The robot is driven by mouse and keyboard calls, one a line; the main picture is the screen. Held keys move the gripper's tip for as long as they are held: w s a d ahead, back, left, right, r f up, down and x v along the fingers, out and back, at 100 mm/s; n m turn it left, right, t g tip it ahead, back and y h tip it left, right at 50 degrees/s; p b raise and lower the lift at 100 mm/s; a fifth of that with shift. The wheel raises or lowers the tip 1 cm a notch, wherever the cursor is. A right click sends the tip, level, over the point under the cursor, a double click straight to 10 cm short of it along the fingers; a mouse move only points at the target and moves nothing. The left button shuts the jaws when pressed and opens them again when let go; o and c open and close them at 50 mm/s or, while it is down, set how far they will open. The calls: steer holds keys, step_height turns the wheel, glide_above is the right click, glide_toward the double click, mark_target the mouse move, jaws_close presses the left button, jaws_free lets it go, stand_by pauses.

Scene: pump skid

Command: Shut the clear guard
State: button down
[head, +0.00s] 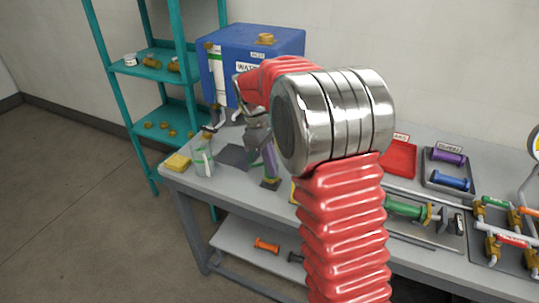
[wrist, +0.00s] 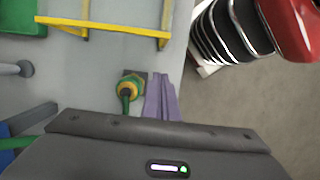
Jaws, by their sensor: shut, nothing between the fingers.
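A yellow-edged frame (wrist: 125,32), which looks like the clear guard, crosses the top of the wrist view and runs out of the picture. Its pane is hard to make out, and I cannot tell how far open it stands. In the head view only a yellow sliver (head: 293,192) shows, mostly hidden behind my arm. My gripper (head: 271,177) points down over the bench with its purple fingers shut and empty. The fingers also show in the wrist view (wrist: 161,80), apart from the yellow frame.
A green and yellow fitting (wrist: 128,88) on a dark plate is close beside my fingers. A blue water tank (head: 285,40), a bottle (head: 204,158) and a yellow sponge (head: 177,163) are at the left.

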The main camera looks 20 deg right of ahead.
steer(key=shift+s+d+f, duration=0.5)
steer(key=shift+s+d, duration=0.3)
steer(key=shift+s+d+f, duration=0.45)
steer(key=shift+s+d, duration=0.3)
steer(key=shift+s, duration=0.05)
